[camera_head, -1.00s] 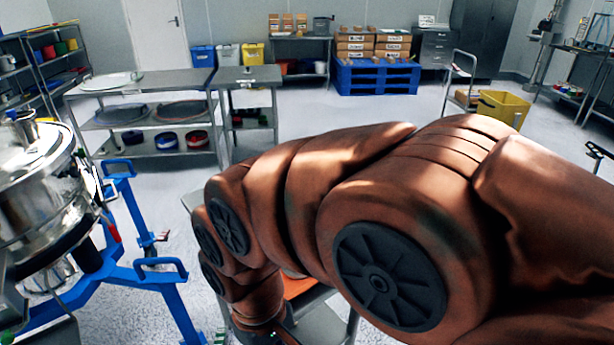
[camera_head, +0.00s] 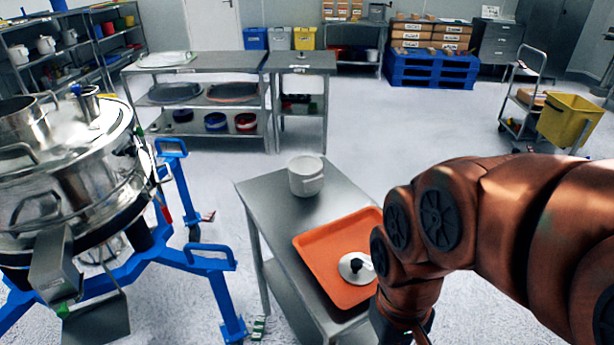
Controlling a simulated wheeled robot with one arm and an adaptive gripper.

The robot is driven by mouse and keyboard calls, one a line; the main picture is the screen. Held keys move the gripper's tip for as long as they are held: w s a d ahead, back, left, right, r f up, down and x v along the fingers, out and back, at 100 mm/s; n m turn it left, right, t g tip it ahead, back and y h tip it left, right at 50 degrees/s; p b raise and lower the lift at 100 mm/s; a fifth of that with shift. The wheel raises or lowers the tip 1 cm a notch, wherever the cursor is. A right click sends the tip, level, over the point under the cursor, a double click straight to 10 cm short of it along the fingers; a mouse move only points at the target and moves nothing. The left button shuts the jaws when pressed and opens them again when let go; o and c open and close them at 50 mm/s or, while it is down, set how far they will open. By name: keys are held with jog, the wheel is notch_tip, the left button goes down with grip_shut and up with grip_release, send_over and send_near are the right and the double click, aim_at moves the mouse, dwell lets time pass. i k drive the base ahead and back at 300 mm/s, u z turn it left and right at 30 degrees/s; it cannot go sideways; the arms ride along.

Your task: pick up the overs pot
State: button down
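A white round pot (camera_head: 306,176), which I take to be the overs pot, stands upright on the far end of a grey metal table (camera_head: 262,190) in the head view. It stands apart from the orange tray (camera_head: 312,244) on the same table. My arm comes in from the right and bends down past the tray's right side, nearer the camera than the pot. The arm's dark end runs out at the bottom edge. My gripper's fingers are out of frame, so whether they are open or shut is hidden. Nothing of mine touches the pot.
A white disc with a black knob (camera_head: 355,266) lies in the tray. The steel sifter (camera_head: 75,170) on its blue frame (camera_head: 205,259) stands left of the table. A shelved bench (camera_head: 200,100) is behind. Open floor lies beyond the table; a yellow bin (camera_head: 568,122) is at right.

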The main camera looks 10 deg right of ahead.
aim_at(306, 178)
jog(key=k, duration=1.3)
jog(key=u, duration=0.6)
jog(key=i, duration=0.55)
jog(key=u, duration=0.75)
jog(key=i, duration=0.7)
jog(key=z, duration=0.5)
jog(key=i, duration=0.95)
jog(key=z, duration=0.85)
